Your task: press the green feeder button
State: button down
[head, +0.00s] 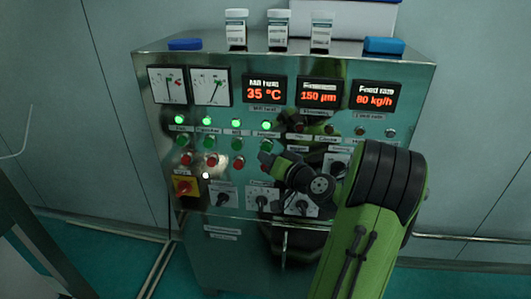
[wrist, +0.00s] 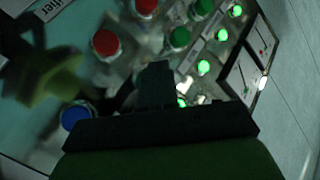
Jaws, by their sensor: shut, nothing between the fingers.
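A row of green buttons sits on the steel cabinet front in the head view, under lit green lamps. The leftmost green button (head: 183,142) is under a small label that may read "Feed"; the text is too small to be sure. The rightmost green button (head: 266,145) is just above my gripper (head: 267,158). My gripper is shut and empty, its tip close to the panel; I cannot tell whether it touches. In the wrist view, my gripper (wrist: 155,82) covers part of the panel, beside a green button (wrist: 180,38).
Red buttons (head: 211,160) sit below the green ones, with a yellow-backed red switch (head: 186,186) at lower left. Dark knobs (head: 262,203) line the lower panel. Red displays (head: 318,97) and gauges (head: 210,87) are above. Jars (head: 277,32) stand on top.

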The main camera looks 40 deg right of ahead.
jog(key=shift+s+a, duration=0.1)
jog(key=shift+a, duration=0.05)
jog(key=s+a+b, duration=0.1)
jog(key=a, duration=0.1)
jog(key=s+a+b, duration=0.2)
dwell(0.4)
jog(key=shift+w, duration=0.1)
dwell(0.8)
jog(key=s+a+f+n+g+y, duration=0.15)
jog(key=a+n+g, duration=0.25)
jog(key=a, duration=0.7)
jog(key=s+a+f+n+g+y, duration=0.1)
jog(key=a+f+n+g+y, duration=0.25)
jog(key=a, duration=0.75)
jog(key=s+a+r+n+g+h, duration=0.1)
jog(key=s+a+n+g+h, duration=0.15)
jog(key=s, duration=1.35)
notch_tip(320, 180, up, 14)
jog(key=m+p, duration=0.1)
jog(key=p, duration=1.2)
jog(key=shift+w+a+f+g+p, duration=0.15)
jog(key=shift+w+a+g+p, duration=0.05)
jog(key=shift+a+g+p, duration=0.1)
